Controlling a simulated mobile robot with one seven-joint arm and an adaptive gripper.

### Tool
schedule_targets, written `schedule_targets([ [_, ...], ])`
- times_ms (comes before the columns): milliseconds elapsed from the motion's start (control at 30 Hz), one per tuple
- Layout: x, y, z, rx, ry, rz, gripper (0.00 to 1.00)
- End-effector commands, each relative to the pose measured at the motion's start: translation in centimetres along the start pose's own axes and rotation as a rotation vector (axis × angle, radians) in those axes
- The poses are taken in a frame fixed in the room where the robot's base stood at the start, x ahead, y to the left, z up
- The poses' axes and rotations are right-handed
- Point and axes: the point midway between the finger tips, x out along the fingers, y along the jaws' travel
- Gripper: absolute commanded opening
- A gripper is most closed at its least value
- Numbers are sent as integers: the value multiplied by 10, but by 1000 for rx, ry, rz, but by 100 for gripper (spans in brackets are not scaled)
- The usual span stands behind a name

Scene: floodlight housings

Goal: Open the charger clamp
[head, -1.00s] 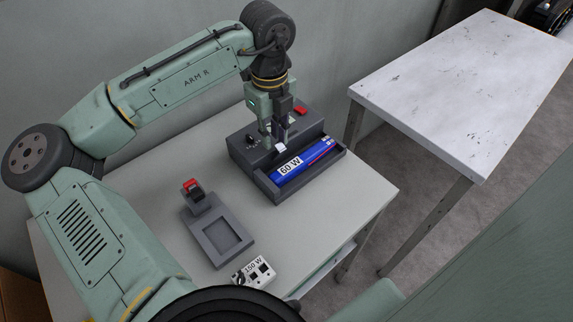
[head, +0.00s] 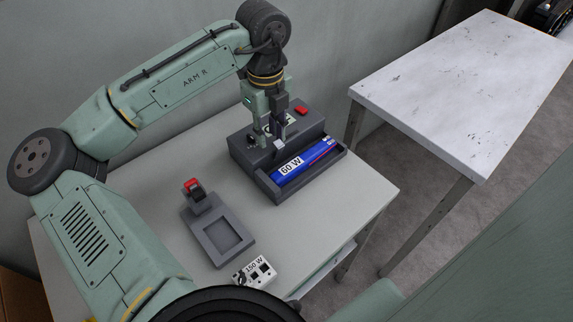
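A dark grey charger (head: 262,176) sits at the back right of the grey table. A blue battery pack (head: 318,158) with a white watt label lies in its front tray. My gripper (head: 271,142) points down over the charger's body, just behind the left part of the pack. A small light grey piece (head: 279,144) shows at the right fingertip; I cannot tell whether it is part of the clamp or of the finger. The clamp itself is not clearly visible around my fingers, and their grip is too small to make out.
A grey stand (head: 219,238) with a red switch (head: 192,185) and a white "150 W" block (head: 254,272) stand on the table's front part. A red button (head: 301,111) is at the charger's back. A separate pale table (head: 470,80) stands right, across a gap.

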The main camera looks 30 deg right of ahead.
Motion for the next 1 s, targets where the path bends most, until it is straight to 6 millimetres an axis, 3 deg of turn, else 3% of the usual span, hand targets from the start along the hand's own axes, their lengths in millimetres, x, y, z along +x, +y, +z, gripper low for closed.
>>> schedule_targets([
  [267, -3, -1, -1, 1, 0, -3, 25],
  [1000, -62, -2, 0, 1, 0, -4, 25],
])
